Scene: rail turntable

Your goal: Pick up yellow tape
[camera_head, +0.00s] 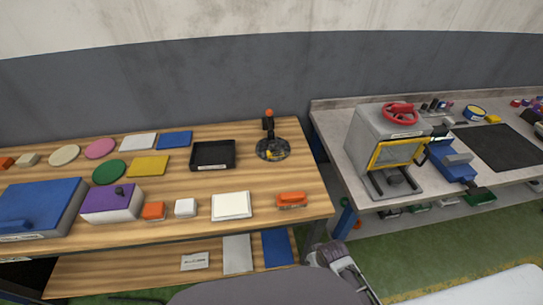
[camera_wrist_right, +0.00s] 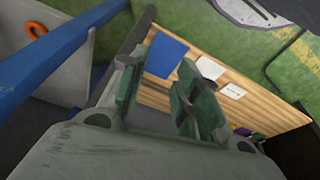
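A yellow roll that looks like the tape (camera_head: 475,112), with a dark blue centre, lies at the back of the grey right-hand bench (camera_head: 340,150). It is small in the head view and does not show in the wrist view. My right gripper (camera_head: 345,270) is low at the bottom of the head view, in front of the gap between the two benches and far from the tape. In the right wrist view its two greenish fingers (camera_wrist_right: 160,85) stand apart with nothing between them. My left gripper is not in view.
A grey machine with a red wheel (camera_head: 385,145) and a blue vise (camera_head: 452,162) stand on the right bench, left of the tape. A dark mat (camera_head: 500,147) lies in front of it. The wooden bench (camera_head: 290,170) at left holds boxes, pads and a black tray (camera_head: 213,155).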

